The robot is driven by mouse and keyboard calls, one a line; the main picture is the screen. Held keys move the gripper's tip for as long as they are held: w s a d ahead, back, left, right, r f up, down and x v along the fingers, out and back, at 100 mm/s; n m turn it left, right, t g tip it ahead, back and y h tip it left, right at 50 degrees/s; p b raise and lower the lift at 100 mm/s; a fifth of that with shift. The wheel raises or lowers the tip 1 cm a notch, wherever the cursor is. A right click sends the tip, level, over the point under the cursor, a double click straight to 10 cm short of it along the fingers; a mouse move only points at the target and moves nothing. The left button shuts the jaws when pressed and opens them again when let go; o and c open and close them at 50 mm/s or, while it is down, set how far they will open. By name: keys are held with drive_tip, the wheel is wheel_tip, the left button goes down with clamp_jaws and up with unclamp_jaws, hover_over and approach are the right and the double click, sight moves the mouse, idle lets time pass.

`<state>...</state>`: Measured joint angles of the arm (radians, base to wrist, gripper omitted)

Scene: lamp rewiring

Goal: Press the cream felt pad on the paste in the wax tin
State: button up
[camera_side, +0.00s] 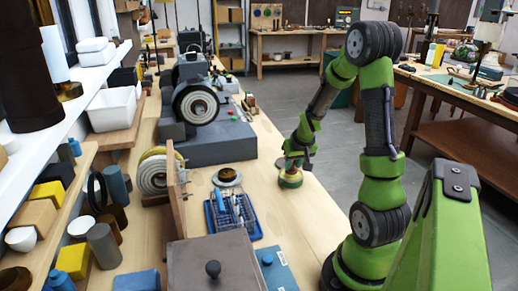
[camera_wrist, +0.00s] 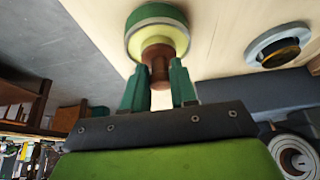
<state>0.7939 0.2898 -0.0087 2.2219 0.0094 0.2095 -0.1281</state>
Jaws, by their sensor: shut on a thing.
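The cream felt pad (camera_wrist: 148,45) is round, with a green rim and a brown spool-shaped handle (camera_wrist: 158,70). My gripper (camera_wrist: 160,75) is shut on that handle, one green finger on each side. In the side view the pad (camera_side: 290,180) is under my gripper (camera_side: 291,164), at the right edge of the bench; I cannot tell whether it touches the wood. The wax tin (camera_side: 227,176) is a low round tin on the bench, left of the pad. In the wrist view the tin (camera_wrist: 262,52) shows a grey rim and dark amber paste. The pad's underside is hidden.
A blue tray (camera_side: 212,222) of tools lies in front of the tin. A grinder with a pale wheel (camera_side: 197,105) on a grey base stands behind it. A wooden board (camera_side: 175,190) stands upright to the left. Bare bench lies between pad and tin.

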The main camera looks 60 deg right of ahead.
drive_tip(key=shift+r, duration=3.4)
drive_tip(key=w+a+r+n+y, duration=0.1)
drive_tip(key=w+a+r+n, duration=0.1)
drive_tip(key=a, duration=0.7)
drive_tip(key=w+a+r+n+t+y, duration=0.1)
drive_tip(key=w+a+r+n, duration=0.1)
drive_tip(key=a, duration=0.8)
drive_tip(key=w+a+r+n+y, duration=0.1)
drive_tip(key=w+a+n, duration=0.3)
drive_tip(key=a, duration=0.6)
drive_tip(key=shift+w+r+n+t+y, duration=0.2)
drive_tip(key=shift+r+n+t+y, duration=0.1)
drive_tip(key=shift+r+n, duration=0.2)
